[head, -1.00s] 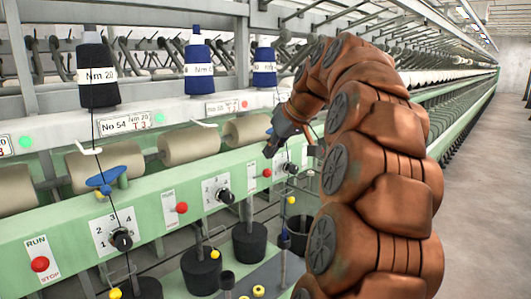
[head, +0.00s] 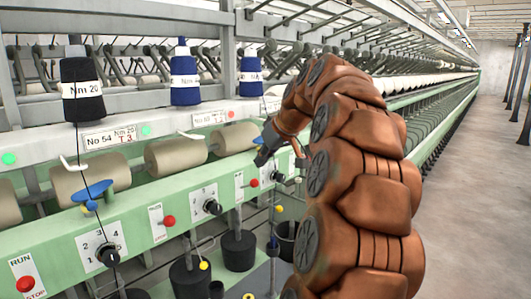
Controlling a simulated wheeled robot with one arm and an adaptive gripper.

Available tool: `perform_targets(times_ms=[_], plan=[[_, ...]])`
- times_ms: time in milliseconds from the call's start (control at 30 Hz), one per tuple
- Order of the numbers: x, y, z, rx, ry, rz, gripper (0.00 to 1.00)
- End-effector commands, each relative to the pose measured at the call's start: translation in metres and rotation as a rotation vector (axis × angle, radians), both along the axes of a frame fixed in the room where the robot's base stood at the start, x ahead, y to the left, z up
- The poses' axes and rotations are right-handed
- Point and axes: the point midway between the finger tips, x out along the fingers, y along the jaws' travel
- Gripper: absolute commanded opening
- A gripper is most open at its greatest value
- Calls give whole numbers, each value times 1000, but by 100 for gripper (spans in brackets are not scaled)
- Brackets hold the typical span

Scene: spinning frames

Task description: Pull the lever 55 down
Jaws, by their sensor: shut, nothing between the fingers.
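My gripper (head: 264,156) is at the end of my brown arm, in front of the machine's green rail (head: 150,238). Its dark fingers look shut and empty. The tips show just above a red button (head: 254,183); I cannot tell whether they touch anything. A white lever (head: 190,136) sticks up over the roller left of my gripper, and another white lever (head: 72,162) stands farther left. I cannot tell which lever is 55. My arm hides the rail to the right.
Thread cones (head: 82,88) stand along the top. Dial knobs (head: 212,207) and red buttons stick out from the rail. Black buckets (head: 238,249) stand below it. A clear floor aisle (head: 470,220) runs along the right.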

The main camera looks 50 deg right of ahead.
Motion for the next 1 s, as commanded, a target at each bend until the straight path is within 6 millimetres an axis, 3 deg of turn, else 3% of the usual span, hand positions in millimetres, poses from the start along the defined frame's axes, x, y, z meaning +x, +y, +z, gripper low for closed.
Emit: perform_targets(times_ms=[500, 1000], plan=[[36, -3, -45, 0, 3, 0, 0], [42, -7, -53, 0, 0, -1, 0]])
